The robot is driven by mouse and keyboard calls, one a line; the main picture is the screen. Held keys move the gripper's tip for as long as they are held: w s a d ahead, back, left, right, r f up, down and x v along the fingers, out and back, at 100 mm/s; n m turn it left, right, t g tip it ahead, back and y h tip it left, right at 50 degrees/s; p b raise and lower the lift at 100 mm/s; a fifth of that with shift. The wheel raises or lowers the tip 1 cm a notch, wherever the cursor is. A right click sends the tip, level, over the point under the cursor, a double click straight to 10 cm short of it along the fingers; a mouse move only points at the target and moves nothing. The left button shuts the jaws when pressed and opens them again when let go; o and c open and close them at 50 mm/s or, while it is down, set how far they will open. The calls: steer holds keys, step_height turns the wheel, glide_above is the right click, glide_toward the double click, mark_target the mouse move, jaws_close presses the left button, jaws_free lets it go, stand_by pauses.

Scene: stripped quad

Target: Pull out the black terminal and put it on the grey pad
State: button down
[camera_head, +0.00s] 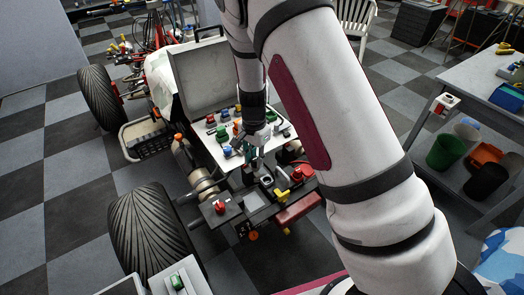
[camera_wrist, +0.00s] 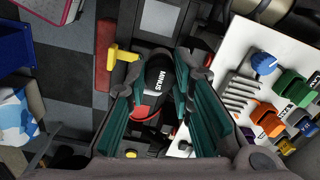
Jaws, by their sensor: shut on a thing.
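The black terminal (camera_wrist: 158,77), a round black piece marked MINUS, stands between the teal-padded fingers of my gripper (camera_wrist: 160,95) in the wrist view. The fingers are shut on it, and a red edge shows beside its lower part. In the head view my gripper (camera_head: 258,163) points down over the chassis, and the terminal is too small to tell there. The grey pad (camera_wrist: 162,17) is a flat grey square on a dark plate just beyond the terminal in the wrist view. Whether the terminal is still seated is hidden by the fingers.
A yellow handle (camera_wrist: 122,57) and a red bar (camera_wrist: 105,45) stand left of the terminal in the wrist view. A white board (camera_wrist: 240,50) with coloured knobs is close on the right. A red knob (camera_head: 220,207) and large tyre (camera_head: 150,232) are left in the head view.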

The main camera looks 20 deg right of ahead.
steer(key=shift+s+a, duration=0.6)
steer(key=shift+a, duration=0.3)
steer(key=shift+f, duration=0.15)
step_height(320, 180, down, 12)
steer(key=b, duration=0.5)
steer(key=shift+b, duration=0.3)
steer(key=shift+f+b, duration=1.1)
steer(key=shift+f, duration=0.9)
steer(key=shift+f+b, duration=0.3)
steer(key=shift+f, duration=0.2)
steer(key=c, duration=1.3)
jaws_free()
